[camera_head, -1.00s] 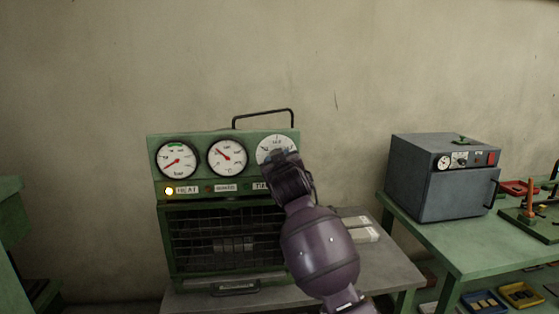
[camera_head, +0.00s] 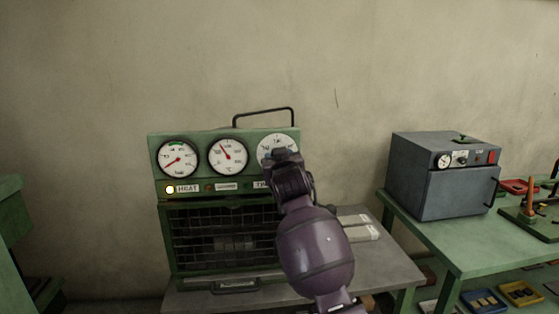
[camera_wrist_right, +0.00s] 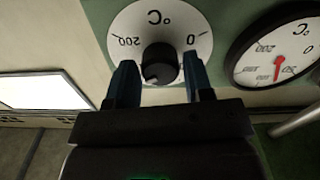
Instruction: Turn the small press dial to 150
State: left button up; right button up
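A green machine (camera_head: 222,195) with a barred front stands on a grey-topped table. Its top panel has a left gauge (camera_head: 178,159), a middle gauge (camera_head: 227,157) and a white right dial (camera_head: 277,143), partly hidden by my gripper. In the right wrist view this dial (camera_wrist_right: 120,20) appears upside down, marked °C, 0 and 200. Its black knob (camera_wrist_right: 160,64) has a pale mark towards the picture's lower left; the numbers there are hidden. My right gripper (camera_head: 286,156) is at the dial. Its blue fingers (camera_wrist_right: 160,72) stand either side of the knob, with visible gaps. My left gripper is out of view.
A yellow lamp (camera_head: 170,189) is lit beside the HEAT label. A black handle (camera_head: 264,112) rises above the machine. A grey oven-like box (camera_head: 440,190) stands on a green table to the right. The wall above is clear.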

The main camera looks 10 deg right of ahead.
jog(key=shift+o, duration=1.3)
jog(key=s, duration=1)
jog(key=shift+s+b, duration=0.4)
